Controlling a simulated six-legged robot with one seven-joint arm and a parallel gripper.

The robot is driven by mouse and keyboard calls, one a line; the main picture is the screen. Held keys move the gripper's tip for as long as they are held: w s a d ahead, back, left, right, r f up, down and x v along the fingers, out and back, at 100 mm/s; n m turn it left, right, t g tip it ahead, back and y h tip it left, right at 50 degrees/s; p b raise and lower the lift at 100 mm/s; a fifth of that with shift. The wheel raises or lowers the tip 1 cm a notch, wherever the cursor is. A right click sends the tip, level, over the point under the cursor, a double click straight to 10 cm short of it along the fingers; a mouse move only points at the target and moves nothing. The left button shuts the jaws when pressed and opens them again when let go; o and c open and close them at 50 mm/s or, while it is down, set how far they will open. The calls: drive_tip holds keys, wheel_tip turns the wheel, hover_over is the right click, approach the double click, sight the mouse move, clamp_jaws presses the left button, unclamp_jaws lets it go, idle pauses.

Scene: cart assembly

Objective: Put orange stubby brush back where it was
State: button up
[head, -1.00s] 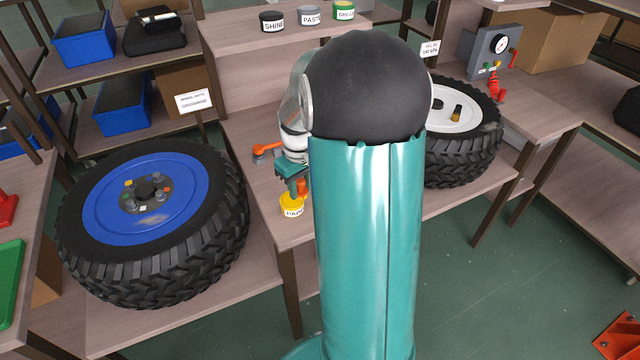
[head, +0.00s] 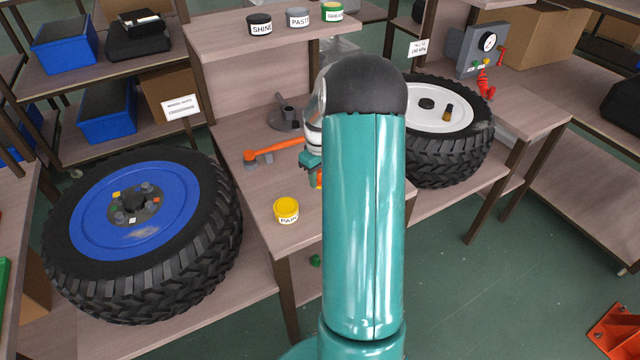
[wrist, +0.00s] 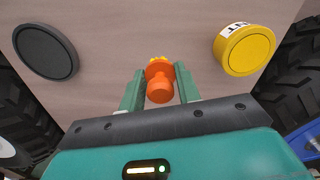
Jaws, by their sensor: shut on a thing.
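The orange stubby brush (wrist: 160,82) is between the two green fingers of my gripper (wrist: 160,88) in the wrist view, with a bit of yellow at its far end. The fingers are shut on it, over the wooden bench. In the head view my gripper (head: 314,172) is mostly hidden behind my arm, and only a sliver of the orange brush (head: 319,181) shows. The yellow paint pot (head: 286,210) stands to its left near the bench's front edge. It is at the right in the wrist view (wrist: 246,50).
An orange long-handled tool (head: 275,149) and a dark grey stand (head: 285,113) are on the bench behind my gripper. A black disc (wrist: 46,52) lies at the left in the wrist view. A blue-rimmed wheel (head: 140,205) and a white-rimmed wheel (head: 438,112) flank the bench.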

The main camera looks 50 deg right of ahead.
sight(320, 184)
drive_tip(key=shift+w+d+f, duration=0.2)
drive_tip(key=shift+d+f, duration=0.25)
drive_tip(key=shift+f, duration=0.15)
drive_tip(key=shift+w+d+f, duration=0.15)
drive_tip(key=shift+f, duration=1.55)
drive_tip(key=shift+f, duration=0.1)
drive_tip(key=o, duration=0.9)
